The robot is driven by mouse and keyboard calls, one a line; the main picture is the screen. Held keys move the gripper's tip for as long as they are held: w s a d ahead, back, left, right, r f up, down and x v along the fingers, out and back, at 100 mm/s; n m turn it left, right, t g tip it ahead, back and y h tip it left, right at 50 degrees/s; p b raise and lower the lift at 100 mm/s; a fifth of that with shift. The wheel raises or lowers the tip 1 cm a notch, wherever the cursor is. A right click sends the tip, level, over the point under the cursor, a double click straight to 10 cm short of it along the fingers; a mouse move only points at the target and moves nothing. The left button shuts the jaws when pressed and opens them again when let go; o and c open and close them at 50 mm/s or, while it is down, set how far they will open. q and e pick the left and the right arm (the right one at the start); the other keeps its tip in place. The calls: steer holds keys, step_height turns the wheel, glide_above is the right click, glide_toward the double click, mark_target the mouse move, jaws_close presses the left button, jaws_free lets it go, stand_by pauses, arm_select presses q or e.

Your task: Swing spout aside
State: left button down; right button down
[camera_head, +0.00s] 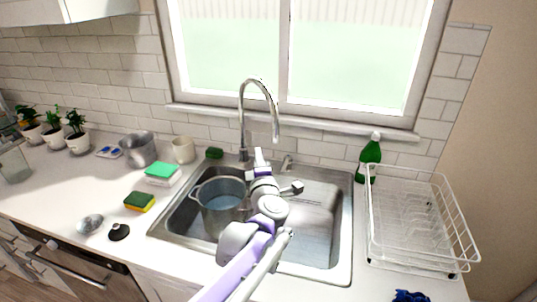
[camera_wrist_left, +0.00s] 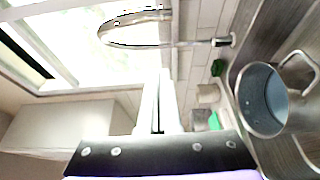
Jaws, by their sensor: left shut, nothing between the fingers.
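The chrome faucet's arched spout (camera_head: 262,84) rises behind the sink and curves over to the right, its tip hanging over the basin. It also shows across the top of the left wrist view (camera_wrist_left: 185,44). My left gripper (camera_head: 259,153) is over the sink, shut and empty, fingers pointing up toward the window. In the head view its fingertips lie between the faucet's upright and the spout tip, a little lower than the tip. In the left wrist view the fingers (camera_wrist_left: 158,76) stop just short of the spout's line; I see no clear contact. My right gripper is not in view.
A grey pot (camera_head: 222,221) stands in the left of the sink (camera_head: 341,252). A faucet lever (camera_head: 287,162) is right of the spout. A green bottle (camera_head: 369,160) and white dish rack (camera_head: 463,225) stand right. Sponges (camera_head: 139,201) and a cup (camera_head: 183,150) are left.

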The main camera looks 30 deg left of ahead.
mark_target(277, 137)
arm_select(q)
steer(key=w+a+p, duration=0.1)
steer(key=w, duration=0.8)
steer(key=shift+a, duration=0.25)
steer(key=shift+s, duration=0.1)
steer(key=w+d, duration=0.1)
steer(key=w, duration=0.1)
steer(key=shift+w+d, duration=0.35)
steer(key=shift+d, duration=0.05)
steer(key=shift+a, duration=0.1)
